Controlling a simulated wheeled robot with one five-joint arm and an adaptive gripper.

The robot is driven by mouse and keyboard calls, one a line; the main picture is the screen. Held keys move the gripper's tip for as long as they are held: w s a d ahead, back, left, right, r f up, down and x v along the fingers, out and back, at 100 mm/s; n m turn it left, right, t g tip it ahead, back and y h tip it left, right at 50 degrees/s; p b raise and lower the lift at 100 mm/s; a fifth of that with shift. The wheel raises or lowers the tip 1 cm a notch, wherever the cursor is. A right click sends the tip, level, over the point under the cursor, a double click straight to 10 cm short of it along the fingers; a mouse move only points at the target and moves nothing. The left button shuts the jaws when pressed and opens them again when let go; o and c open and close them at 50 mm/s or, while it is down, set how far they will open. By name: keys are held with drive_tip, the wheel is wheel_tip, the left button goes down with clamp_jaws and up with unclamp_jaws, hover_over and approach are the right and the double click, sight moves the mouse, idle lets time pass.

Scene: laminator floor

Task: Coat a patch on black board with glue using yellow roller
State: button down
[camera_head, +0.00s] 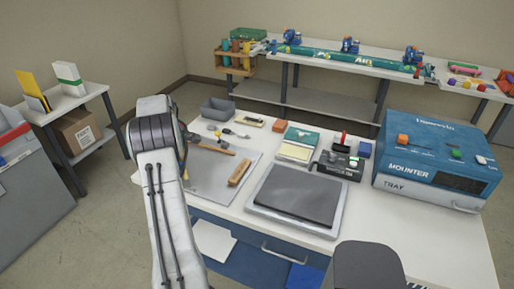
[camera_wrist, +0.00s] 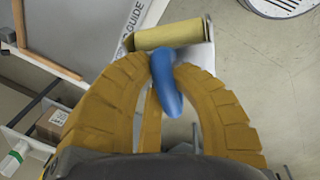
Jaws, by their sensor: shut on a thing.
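My gripper (camera_wrist: 165,72) is shut on the blue handle of the yellow roller (camera_wrist: 168,34) in the wrist view. The two yellow fingers close around the handle, and the roller's yellow cylinder lies crosswise beyond the fingertips. In the head view my arm hides most of the gripper, and I cannot make out the roller there. The black board (camera_head: 295,196) lies flat on a light grey base at the front middle of the white table. I cannot tell any glue on its surface. My arm is to the left of the board.
A grey sheet (camera_head: 215,170) with a wooden-handled tool (camera_head: 240,172) lies left of the board. A blue Mounter box (camera_head: 435,160) stands at the table's right. A grey bin (camera_head: 217,108), green-and-cream pads (camera_head: 298,145) and a small dark device (camera_head: 338,165) stand behind the board.

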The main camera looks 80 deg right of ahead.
drive_tip(key=s+d+f+m, duration=0.1)
drive_tip(key=s+d+m, duration=0.2)
drive_tip(key=s, duration=1.1)
drive_tip(key=s+d+f+m+h+p, duration=0.1)
drive_tip(key=s+d+m, duration=0.2)
drive_tip(key=s, duration=1.2)
drive_tip(key=shift+d+g, duration=0.4)
drive_tip(key=shift+d, duration=1.35)
drive_tip(key=shift+f, duration=0.1)
